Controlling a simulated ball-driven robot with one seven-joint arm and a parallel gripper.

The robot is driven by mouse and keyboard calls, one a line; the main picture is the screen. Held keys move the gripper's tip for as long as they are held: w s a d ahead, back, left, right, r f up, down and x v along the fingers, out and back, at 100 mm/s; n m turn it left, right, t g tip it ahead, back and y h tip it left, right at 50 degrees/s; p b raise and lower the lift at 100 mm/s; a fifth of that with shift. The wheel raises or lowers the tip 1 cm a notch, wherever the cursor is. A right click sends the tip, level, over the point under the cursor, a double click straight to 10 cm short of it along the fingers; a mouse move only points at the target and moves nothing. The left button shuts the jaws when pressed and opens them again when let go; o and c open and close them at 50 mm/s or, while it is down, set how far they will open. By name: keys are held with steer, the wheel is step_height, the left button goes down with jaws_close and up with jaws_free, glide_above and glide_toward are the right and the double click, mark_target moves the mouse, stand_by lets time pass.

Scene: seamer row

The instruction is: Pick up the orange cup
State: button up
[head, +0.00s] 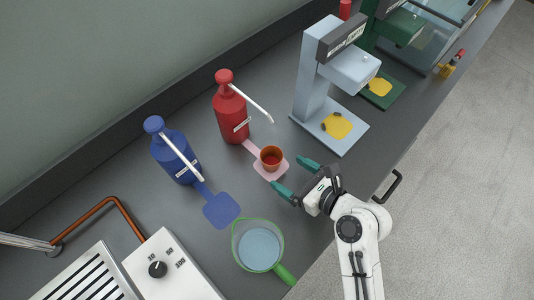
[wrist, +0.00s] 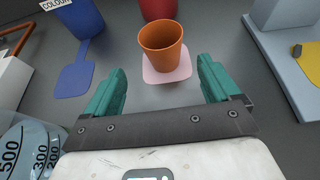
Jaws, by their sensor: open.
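The orange cup (head: 271,158) stands upright on a pink pad in front of the red pump bottle. It also shows in the wrist view (wrist: 162,48), just beyond my fingertips and between their lines. A dark reddish inside shows in the cup in the head view. My gripper (head: 291,175) has teal fingers and is open and empty. In the wrist view my gripper (wrist: 160,82) points toward the cup, with a finger to each side and a gap before it. The fingers do not appear to touch the cup.
The pink pad (head: 260,169) lies under the cup. The red bottle (head: 231,115) stands behind it, its spout reaching right. A blue bottle (head: 174,152) and blue pad (head: 221,210) are left. A green-handled jug (head: 259,248) stands nearer. A light-blue machine (head: 318,85) stands right.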

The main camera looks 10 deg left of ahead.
mark_target(278, 166)
steer(key=x, duration=0.3)
steer(key=shift+w+a+f, duration=0.15)
steer(key=shift+w+a, duration=0.1)
steer(key=x, duration=0.5)
steer(key=shift+d+f, duration=0.2)
steer(key=shift+f, duration=0.1)
steer(key=c, duration=1.2)
steer(key=shift+o, duration=0.2)
steer(key=shift+r, duration=0.15)
